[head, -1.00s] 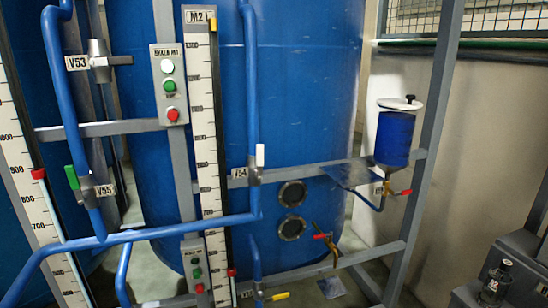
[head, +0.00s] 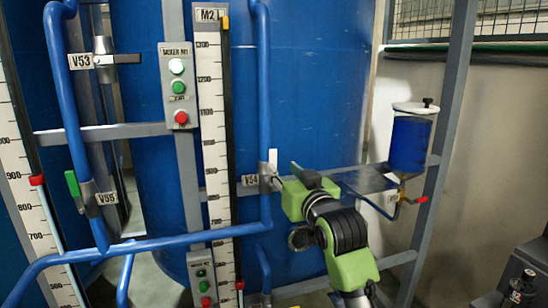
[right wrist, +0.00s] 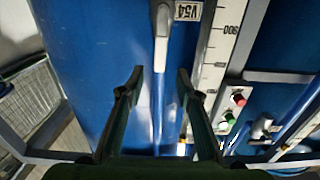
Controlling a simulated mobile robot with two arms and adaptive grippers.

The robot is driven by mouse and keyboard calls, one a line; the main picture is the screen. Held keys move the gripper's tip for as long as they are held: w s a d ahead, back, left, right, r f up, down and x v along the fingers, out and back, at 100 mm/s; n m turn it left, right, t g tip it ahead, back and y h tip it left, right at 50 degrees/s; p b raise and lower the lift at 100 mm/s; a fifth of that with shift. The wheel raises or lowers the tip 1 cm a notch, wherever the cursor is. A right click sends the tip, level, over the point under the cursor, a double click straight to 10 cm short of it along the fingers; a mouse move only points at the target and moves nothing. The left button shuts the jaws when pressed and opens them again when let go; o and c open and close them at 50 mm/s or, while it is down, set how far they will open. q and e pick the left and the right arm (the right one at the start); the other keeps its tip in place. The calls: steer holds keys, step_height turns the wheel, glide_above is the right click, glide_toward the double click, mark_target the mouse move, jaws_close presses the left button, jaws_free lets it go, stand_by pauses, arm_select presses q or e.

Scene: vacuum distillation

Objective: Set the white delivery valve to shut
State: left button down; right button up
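The white delivery valve is V54, on a vertical blue pipe in front of the big blue tank. Its white handle (head: 273,160) points straight up along the pipe in the head view. Its label V54 (head: 250,180) is just left of it. In the right wrist view the white handle (right wrist: 161,40) shows at the top centre, with the label upside down beside it. My right gripper (right wrist: 160,72) is open, its two fingers on either side of the handle's end in that view; contact cannot be told. In the head view my right gripper (head: 272,178) reaches the valve from the right. My left gripper is not in view.
Valve V55 with a green handle (head: 72,184) and valve V53 (head: 104,59) are to the left. A level scale M2 (head: 211,130) and a push-button box (head: 179,90) stand close left of V54. A blue vessel (head: 410,145) hangs on the right.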

mark_target(274, 160)
steer(key=p+x, duration=0.2)
steer(key=x, duration=0.7)
steer(key=shift+w+f, duration=0.1)
jaws_close()
